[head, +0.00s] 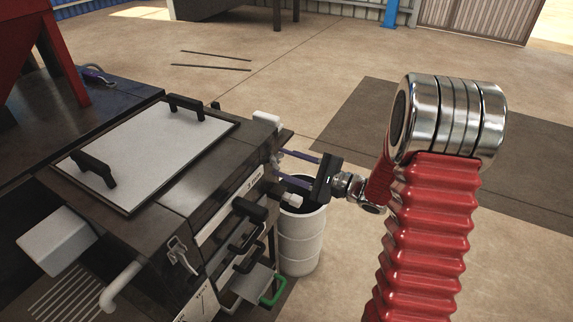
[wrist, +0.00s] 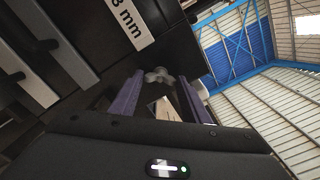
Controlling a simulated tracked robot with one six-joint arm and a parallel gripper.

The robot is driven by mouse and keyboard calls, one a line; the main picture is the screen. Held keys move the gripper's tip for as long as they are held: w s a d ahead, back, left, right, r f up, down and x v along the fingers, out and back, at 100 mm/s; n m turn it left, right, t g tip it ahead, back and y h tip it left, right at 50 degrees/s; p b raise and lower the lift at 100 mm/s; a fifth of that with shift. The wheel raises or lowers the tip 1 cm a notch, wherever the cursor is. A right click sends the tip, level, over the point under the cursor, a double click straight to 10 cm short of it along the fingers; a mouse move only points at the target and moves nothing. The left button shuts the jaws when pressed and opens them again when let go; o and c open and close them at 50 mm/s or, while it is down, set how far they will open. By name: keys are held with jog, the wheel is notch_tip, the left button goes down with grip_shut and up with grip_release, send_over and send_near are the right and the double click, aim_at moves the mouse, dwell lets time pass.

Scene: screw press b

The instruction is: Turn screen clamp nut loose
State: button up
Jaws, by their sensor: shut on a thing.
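The screen clamp nut (wrist: 158,75) is a small grey lobed knob on the side of the dark press, between my fingertips in the wrist view. In the head view the nut (head: 275,162) is small and partly hidden at the press's right side. My gripper (head: 280,164) reaches it from the right with two purple fingers. The fingers of my gripper (wrist: 160,78) stand on either side of the nut and are shut on it. The exact contact is too small to see. The dark press (head: 185,195) has a pale top panel with two black handles.
A white barrel (head: 300,240) stands on the floor just below my gripper. A second light grey knob (head: 292,200) sticks out close below the fingers. Black handles (head: 246,235) and a green handle (head: 273,291) project from the press front. Floor to the right is open.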

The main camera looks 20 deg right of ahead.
jog(key=shift+s+f, duration=0.1)
jog(key=shift+f, duration=0.1)
jog(key=o, duration=1)
jog(key=shift+r, duration=0.15)
jog(key=shift+o, duration=0.2)
jog(key=v, duration=1.3)
jog(key=shift+s+d, duration=0.25)
